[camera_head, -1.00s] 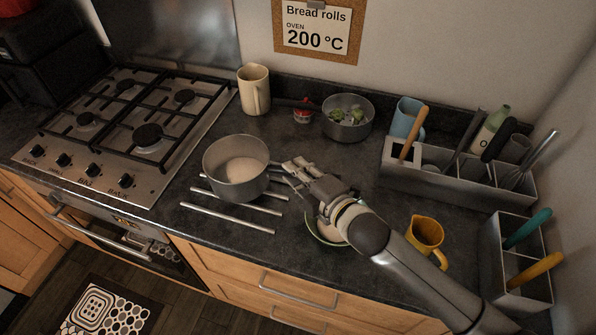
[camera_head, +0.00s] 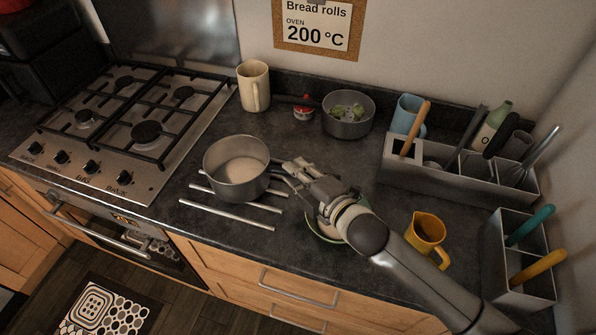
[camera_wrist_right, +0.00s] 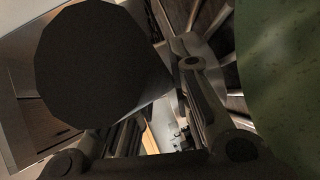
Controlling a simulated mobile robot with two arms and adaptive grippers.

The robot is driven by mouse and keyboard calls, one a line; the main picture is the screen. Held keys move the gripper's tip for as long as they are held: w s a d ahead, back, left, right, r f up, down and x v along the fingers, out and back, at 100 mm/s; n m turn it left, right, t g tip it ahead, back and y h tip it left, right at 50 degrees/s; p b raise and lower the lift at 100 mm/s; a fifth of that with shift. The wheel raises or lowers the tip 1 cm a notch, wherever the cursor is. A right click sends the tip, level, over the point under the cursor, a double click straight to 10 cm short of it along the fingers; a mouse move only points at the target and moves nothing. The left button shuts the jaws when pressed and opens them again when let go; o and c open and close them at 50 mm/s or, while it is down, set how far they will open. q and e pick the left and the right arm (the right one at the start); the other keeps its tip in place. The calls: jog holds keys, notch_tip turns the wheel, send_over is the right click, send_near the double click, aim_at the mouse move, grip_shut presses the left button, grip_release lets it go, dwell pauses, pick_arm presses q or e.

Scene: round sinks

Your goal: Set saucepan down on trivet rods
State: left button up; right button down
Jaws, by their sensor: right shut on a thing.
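The grey saucepan (camera_head: 236,184), with pale contents, is upright over the metal trivet rods (camera_head: 226,214) right of the hob. The rods lie on the dark worktop. The pan hides the middle of the farther rods, and I cannot tell whether its base touches them. My right gripper (camera_head: 290,173) is at the right side of the pan, shut on its handle, which is mostly hidden by the fingers. In the right wrist view a large dark round shape (camera_wrist_right: 100,65) sits between the fingers, probably the handle's end. My left gripper is not in view.
A green-rimmed bowl (camera_head: 318,232) is partly under my right arm. A yellow jug (camera_head: 425,236) stands to its right. A second pan (camera_head: 349,117) with green food and a cream mug (camera_head: 253,85) stand behind. The gas hob (camera_head: 125,125) is left; utensil holders (camera_head: 450,180) are right.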

jog(key=shift+f, duration=0.25)
jog(key=c, duration=1.3)
grip_release()
jog(key=shift+o, duration=0.2)
jog(key=shift+s+f, duration=0.1)
jog(key=shift+f, duration=0.2)
jog(key=v, duration=1.2)
jog(key=shift+r, duration=0.35)
